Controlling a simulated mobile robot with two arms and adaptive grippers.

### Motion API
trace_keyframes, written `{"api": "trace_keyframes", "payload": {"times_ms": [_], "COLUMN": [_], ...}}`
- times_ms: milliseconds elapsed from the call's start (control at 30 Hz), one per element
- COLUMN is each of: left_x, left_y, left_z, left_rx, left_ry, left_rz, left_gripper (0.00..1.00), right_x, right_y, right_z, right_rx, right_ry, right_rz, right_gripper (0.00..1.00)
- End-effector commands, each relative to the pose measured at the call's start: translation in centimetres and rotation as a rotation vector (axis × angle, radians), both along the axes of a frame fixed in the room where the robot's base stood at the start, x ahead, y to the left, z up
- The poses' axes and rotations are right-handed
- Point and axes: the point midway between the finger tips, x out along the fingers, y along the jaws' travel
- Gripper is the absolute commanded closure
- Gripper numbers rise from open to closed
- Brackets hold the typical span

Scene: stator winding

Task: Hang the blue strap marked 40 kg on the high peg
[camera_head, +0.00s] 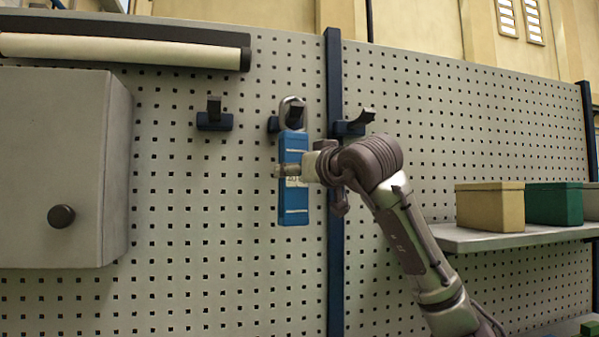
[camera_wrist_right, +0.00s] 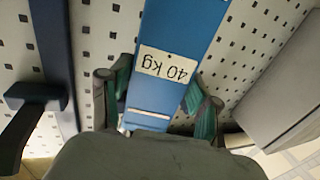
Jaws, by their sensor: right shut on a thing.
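The blue strap (camera_head: 293,205) hangs upright against the pegboard in the head view, its metal ring (camera_head: 291,103) at the middle peg (camera_head: 296,116). The ring appears to be around the peg, though whether the peg bears it is hard to tell. In the right wrist view the strap (camera_wrist_right: 182,30) carries a white label (camera_wrist_right: 168,65) reading "40 kg", upside down. My right gripper (camera_head: 289,172) is shut on the strap below its ring; its fingers show on both sides of the strap in the wrist view (camera_wrist_right: 160,105). My left gripper is not in view.
Empty pegs stand to the left (camera_head: 214,115) and right (camera_head: 355,122) of the strap. A blue upright post (camera_head: 334,250) runs beside it. A grey cabinet (camera_head: 60,150) is at left, and a shelf (camera_head: 490,238) with boxes at right.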

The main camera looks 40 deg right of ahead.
Motion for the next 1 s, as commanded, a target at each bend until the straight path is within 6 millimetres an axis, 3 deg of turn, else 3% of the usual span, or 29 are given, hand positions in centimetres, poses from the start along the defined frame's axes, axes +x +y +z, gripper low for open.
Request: {"api": "trace_keyframes", "payload": {"times_ms": [533, 1000], "left_x": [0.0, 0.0], "left_y": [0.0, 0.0], "left_z": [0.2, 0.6], "left_rx": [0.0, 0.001], "left_ry": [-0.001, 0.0], "left_rz": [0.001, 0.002], "left_gripper": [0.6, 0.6], "right_x": [2.8, 3.8], "right_y": [-1.5, -2.2], "right_z": [0.0, -1.7], "right_rx": [-0.001, -0.001], "right_ry": [-0.003, -0.003], "right_rz": [0.001, -0.001], "right_gripper": [0.91, 0.91]}}
